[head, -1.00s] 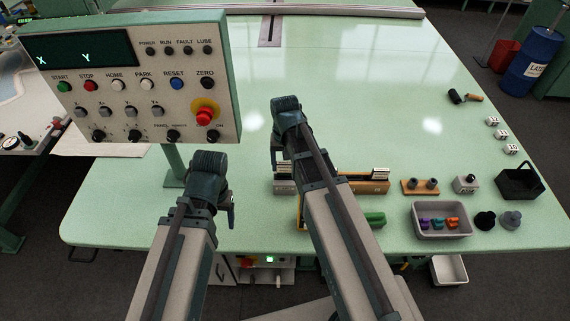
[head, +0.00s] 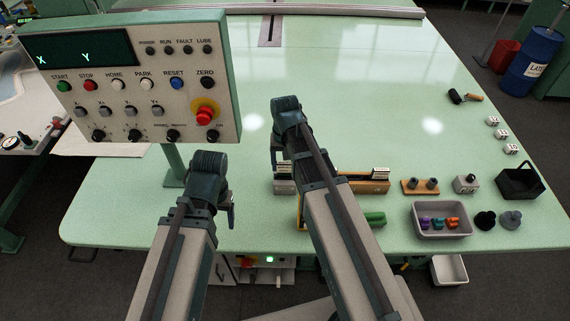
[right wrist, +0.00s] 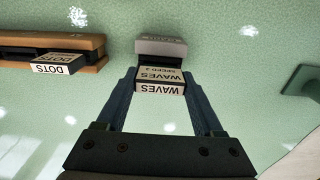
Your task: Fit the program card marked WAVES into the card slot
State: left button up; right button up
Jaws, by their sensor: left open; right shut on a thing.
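The WAVES program card (right wrist: 160,78) is dark with pale labels. My right gripper (right wrist: 159,84) is shut on it in the right wrist view, one finger on each side. The grey card slot block (right wrist: 161,47) is just beyond the card; it also shows in the head view (head: 284,187). The card's far end is close against the block, and I cannot tell whether it is inside the slot. My left gripper (head: 229,208) is open and empty over the table's front left.
A wooden rack (right wrist: 96,51) holds a DOTS card (right wrist: 57,63), left of the slot block in the right wrist view. The control panel (head: 130,85) stands at the left. A grey tray (head: 428,232) with coloured pieces is at the right. The table's middle (head: 370,110) is clear.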

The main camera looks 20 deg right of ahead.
pick_arm(q)
jog(key=shift+f+b, duration=1.4)
pick_arm(e)
jog(key=shift+f, duration=1.4)
jog(key=o, duration=1.6)
jog(key=shift+c, duration=0.2)
pick_arm(q)
jog(key=shift+r, duration=0.25)
pick_arm(e)
jog(key=shift+r, duration=0.2)
pick_arm(q)
notch_tip(320, 180, up, 14)
jog(key=p, duration=1.4)
jog(key=shift+f, duration=0.25)
pick_arm(e)
notch_tip(320, 180, up, 14)
jog(key=shift+f, duration=0.2)
pick_arm(q)
jog(key=shift+f, duration=0.15)
pick_arm(e)
jog(key=shift+f, duration=0.15)
notch_tip(320, 180, down, 13)
jog(key=b, duration=1.3)
pick_arm(q)
notch_tip(320, 180, down, 13)
